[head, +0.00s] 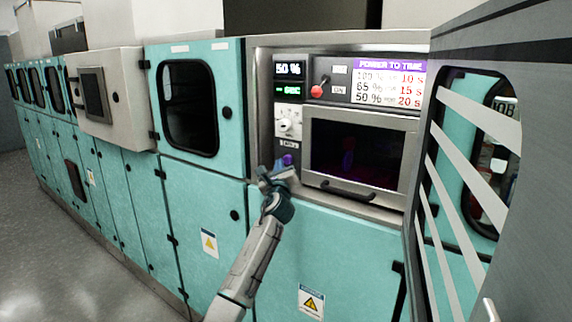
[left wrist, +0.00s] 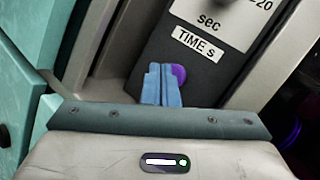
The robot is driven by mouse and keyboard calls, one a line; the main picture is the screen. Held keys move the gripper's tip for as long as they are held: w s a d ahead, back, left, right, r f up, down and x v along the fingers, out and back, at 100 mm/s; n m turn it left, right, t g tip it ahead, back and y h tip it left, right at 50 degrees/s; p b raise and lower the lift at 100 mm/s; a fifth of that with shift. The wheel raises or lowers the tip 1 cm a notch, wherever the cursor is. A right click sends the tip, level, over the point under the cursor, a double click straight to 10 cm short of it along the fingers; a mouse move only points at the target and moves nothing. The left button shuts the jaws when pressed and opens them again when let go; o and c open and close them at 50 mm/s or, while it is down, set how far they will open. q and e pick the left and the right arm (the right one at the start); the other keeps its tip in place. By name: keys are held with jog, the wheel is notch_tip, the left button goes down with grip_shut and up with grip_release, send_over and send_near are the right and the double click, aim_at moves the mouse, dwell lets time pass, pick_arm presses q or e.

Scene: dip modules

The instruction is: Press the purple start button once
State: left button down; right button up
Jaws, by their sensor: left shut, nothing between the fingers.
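The purple start button (head: 287,159) sits low on the control panel, below the dial. In the left wrist view the purple button (left wrist: 179,75) shows just beyond and to the right of my fingertips, partly hidden by them. My left gripper (head: 277,172) is shut and empty, with its blue fingers together (left wrist: 161,84) in front of the button. I cannot tell whether the fingertips touch it. My right gripper is not in view.
A white dial (head: 288,122) and a red-knobbed lever (head: 318,90) are on the panel above. A windowed oven door (head: 356,155) with a handle is to the right. A grey open door (head: 525,160) stands at the far right. Teal cabinets (head: 205,200) line the left.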

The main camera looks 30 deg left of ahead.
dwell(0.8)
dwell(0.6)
pick_arm(q)
jog(key=shift+w, duration=0.2)
dwell(0.5)
jog(key=shift+w, duration=0.2)
jog(key=shift+w, duration=0.15)
dwell(0.4)
